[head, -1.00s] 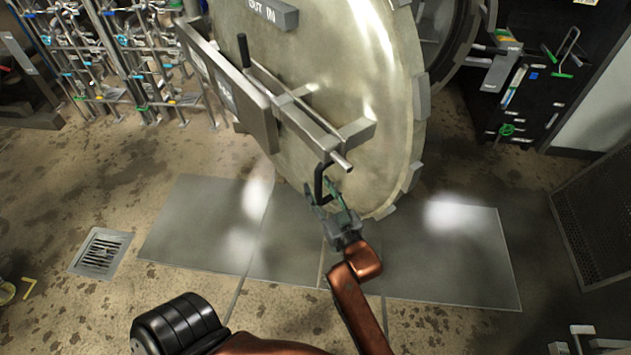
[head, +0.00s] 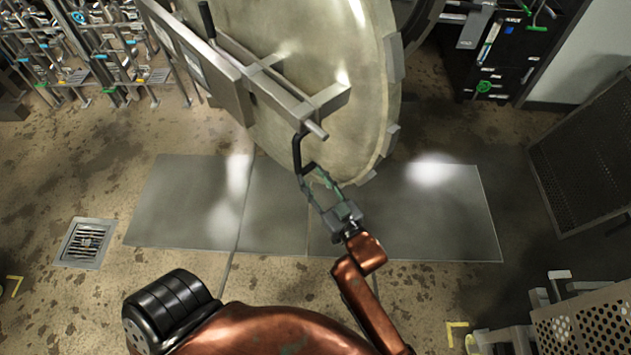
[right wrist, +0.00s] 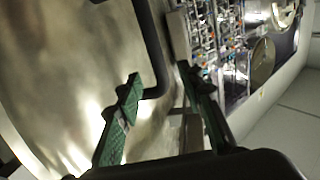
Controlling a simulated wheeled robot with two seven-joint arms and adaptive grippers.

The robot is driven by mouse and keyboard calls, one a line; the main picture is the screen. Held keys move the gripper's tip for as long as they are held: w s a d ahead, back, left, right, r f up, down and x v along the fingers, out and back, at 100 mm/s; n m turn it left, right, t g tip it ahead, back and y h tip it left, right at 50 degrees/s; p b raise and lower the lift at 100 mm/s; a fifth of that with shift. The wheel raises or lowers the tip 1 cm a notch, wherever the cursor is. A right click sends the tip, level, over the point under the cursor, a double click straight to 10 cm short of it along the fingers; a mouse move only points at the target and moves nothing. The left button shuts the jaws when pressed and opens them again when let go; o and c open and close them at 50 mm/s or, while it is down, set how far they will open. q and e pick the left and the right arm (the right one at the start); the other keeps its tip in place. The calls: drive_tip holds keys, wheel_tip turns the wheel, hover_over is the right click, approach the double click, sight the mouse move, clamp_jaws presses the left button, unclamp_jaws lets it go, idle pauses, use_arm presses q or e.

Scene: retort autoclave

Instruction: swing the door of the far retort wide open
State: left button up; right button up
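The round metal door (head: 330,95) of the retort fills the upper middle of the head view and stands swung out from the retort's opening ring (head: 422,22). A bent black handle (head: 297,150) hangs from the door's bar bracket. My right gripper (head: 315,184) is just below the handle, its two green fingers spread. In the right wrist view the handle's lower end (right wrist: 153,70) shows between the open fingers (right wrist: 163,85), with gaps on both sides; neither finger grips it. My left gripper is not in view.
Grey floor plates (head: 285,215) lie below the door, with a floor drain (head: 86,243) to the left. Pipe racks (head: 90,50) stand at the upper left. A dark tool board (head: 520,50) and mesh panel (head: 590,155) are on the right. The floor in front is clear.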

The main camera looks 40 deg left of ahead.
drive_tip(key=shift+s+d, duration=0.25)
drive_tip(key=shift+d, duration=0.3)
